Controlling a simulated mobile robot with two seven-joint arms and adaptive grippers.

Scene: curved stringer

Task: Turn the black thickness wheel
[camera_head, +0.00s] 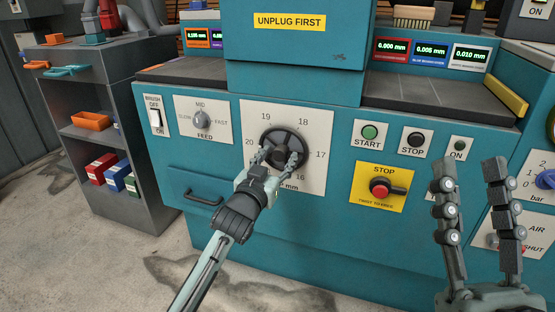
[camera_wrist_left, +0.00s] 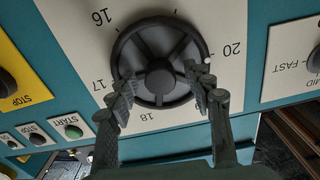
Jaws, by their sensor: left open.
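The black thickness wheel (camera_head: 283,136) is a spoked handwheel on a white dial plate (camera_head: 317,126) with numbers from 16 to 20, on the teal machine front. My left gripper (camera_head: 276,158) is at the wheel's lower part, with its fingers spread. In the left wrist view, the wheel (camera_wrist_left: 159,82) shows upside down, and the fingers of my left gripper (camera_wrist_left: 158,88) are at opposite sides of its rim. I cannot tell whether they touch it. My right gripper (camera_head: 469,164) is raised at the right, open and empty, away from the wheel.
The feed knob (camera_head: 201,119) and brush switch (camera_head: 155,117) sit left of the dial. Start (camera_head: 370,132) and stop (camera_head: 412,140) buttons and a red emergency stop (camera_head: 380,187) sit right. A drawer handle (camera_head: 203,197) protrudes at lower left. A grey shelf (camera_head: 88,135) stands left.

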